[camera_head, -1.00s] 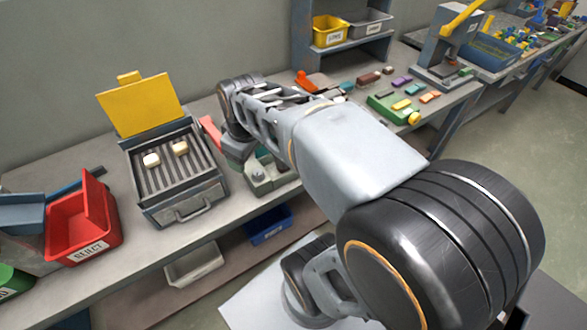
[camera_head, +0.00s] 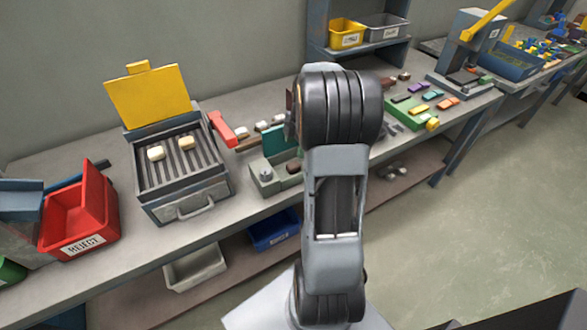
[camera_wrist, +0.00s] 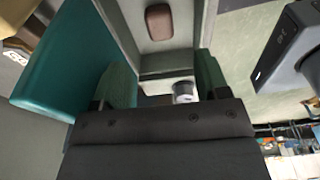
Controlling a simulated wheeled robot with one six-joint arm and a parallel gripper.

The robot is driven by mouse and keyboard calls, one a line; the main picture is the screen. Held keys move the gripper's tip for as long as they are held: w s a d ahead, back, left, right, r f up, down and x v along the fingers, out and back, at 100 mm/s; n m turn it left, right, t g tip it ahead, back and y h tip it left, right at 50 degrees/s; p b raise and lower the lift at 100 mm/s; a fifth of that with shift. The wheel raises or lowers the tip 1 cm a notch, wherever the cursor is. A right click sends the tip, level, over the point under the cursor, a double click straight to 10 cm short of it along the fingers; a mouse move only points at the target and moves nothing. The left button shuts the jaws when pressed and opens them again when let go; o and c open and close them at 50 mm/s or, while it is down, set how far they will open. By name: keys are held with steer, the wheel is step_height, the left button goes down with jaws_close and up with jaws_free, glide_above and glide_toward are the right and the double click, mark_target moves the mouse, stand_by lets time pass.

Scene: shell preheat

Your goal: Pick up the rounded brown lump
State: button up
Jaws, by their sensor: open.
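A rounded brown lump (camera_head: 293,167) sits in a grey-green fixture (camera_head: 262,187) on the bench, just left of my arm in the head view. In the wrist view the brown lump (camera_wrist: 158,22) lies in a pale recess at the top, beyond my fingertips and apart from them. My gripper (camera_wrist: 163,82) is open and empty, with its two green fingers spread. In the head view my gripper is hidden behind my arm. A teal panel (camera_wrist: 70,65) stands close by the left finger in the wrist view.
Left of the fixture is a grill (camera_head: 182,180) with a raised yellow lid and two cream pieces on it. A red REJECT bin (camera_head: 80,212) stands further left. A green tray (camera_head: 410,112) with coloured blocks is at right. Several small pieces lie behind the fixture.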

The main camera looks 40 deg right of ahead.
mark_target(293, 165)
steer(key=shift+w+a+f, duration=0.1)
steer(key=shift+a+f, duration=0.1)
steer(key=shift+f, duration=1.3)
steer(key=shift+s+a+f, duration=0.1)
steer(key=shift+a+f, duration=0.15)
steer(key=shift+f, duration=1.2)
steer(key=shift+w+a+f, duration=0.1)
steer(key=shift+a+f, duration=0.1)
steer(key=shift+f, duration=1.3)
steer(key=shift+c, duration=0.2)
steer(key=c, duration=1)
steer(key=shift+r, duration=0.15)
